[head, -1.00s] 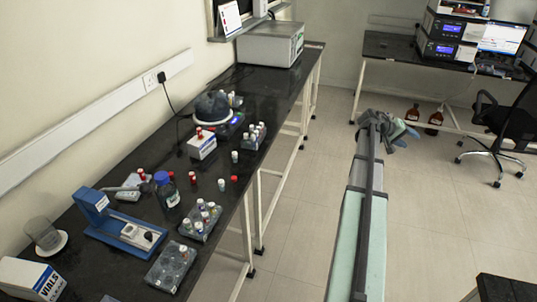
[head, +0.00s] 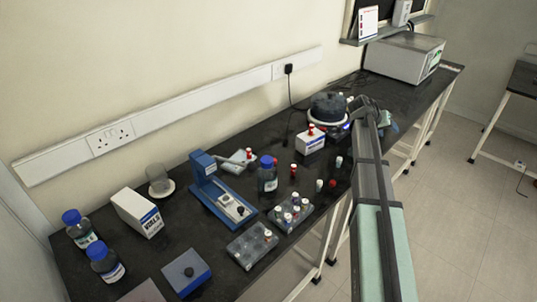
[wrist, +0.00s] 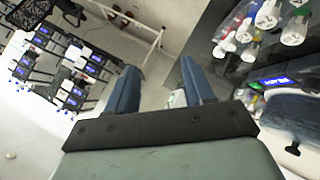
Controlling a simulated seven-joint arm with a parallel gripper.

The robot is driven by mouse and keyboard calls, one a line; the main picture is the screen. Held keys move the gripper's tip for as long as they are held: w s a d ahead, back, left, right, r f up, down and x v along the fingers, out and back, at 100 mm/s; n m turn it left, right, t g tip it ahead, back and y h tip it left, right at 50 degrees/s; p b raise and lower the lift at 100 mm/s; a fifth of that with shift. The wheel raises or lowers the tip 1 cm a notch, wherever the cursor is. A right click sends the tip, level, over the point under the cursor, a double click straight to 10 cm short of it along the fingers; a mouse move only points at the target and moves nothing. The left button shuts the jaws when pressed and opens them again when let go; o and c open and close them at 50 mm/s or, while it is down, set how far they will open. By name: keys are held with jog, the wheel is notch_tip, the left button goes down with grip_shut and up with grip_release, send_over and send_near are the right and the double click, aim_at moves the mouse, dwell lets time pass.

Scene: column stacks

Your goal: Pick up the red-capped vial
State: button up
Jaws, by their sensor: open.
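Several red-capped vials show in the head view. One dark-bodied red-capped vial (head: 294,171) stands on the black bench, with another small red-capped vial (head: 333,184) to its right. A third red cap (head: 249,153) shows by a grey device, and one red-capped vial (head: 311,129) is at a white box. I cannot tell which is meant. My gripper (head: 380,117) is over the bench's right side, beyond these vials, and hides part of what lies behind it. In the wrist view my gripper (wrist: 160,85) is open, with nothing between its fingers.
A blue-capped bottle (head: 267,177) stands close left of the dark vial. Vial racks (head: 252,247) sit near the front edge. A blue stand (head: 222,202) is further left. A dome-topped device (head: 328,106) stands behind the white box. A rack of vials (wrist: 245,35) shows upper right in the wrist view.

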jog(key=w+a+n+t+y, duration=0.1)
jog(key=w+a+y, duration=0.15)
jog(key=a, duration=0.75)
jog(key=w+a+t+y, duration=0.1)
jog(key=w+a, duration=0.2)
jog(key=a, duration=0.6)
jog(key=m+t+y, duration=0.1)
jog(key=m+y, duration=1.5)
jog(key=m, duration=0.1)
send_over(250, 150)
jog(key=f, duration=0.3)
jog(key=shift+w+f, duration=0.15)
jog(key=shift+w, duration=0.2)
jog(key=m, duration=0.3)
jog(key=m+t+y, duration=0.1)
jog(key=m, duration=0.1)
jog(key=shift+s+d, duration=0.1)
jog(key=shift+s, duration=0.3)
jog(key=shift+m, duration=0.3)
jog(key=shift+f, duration=2.5)
notch_tip(250, 150, down, 2)
jog(key=shift+w+f, duration=0.1)
jog(key=shift+f, duration=0.05)
jog(key=shift+x, duration=1.4)
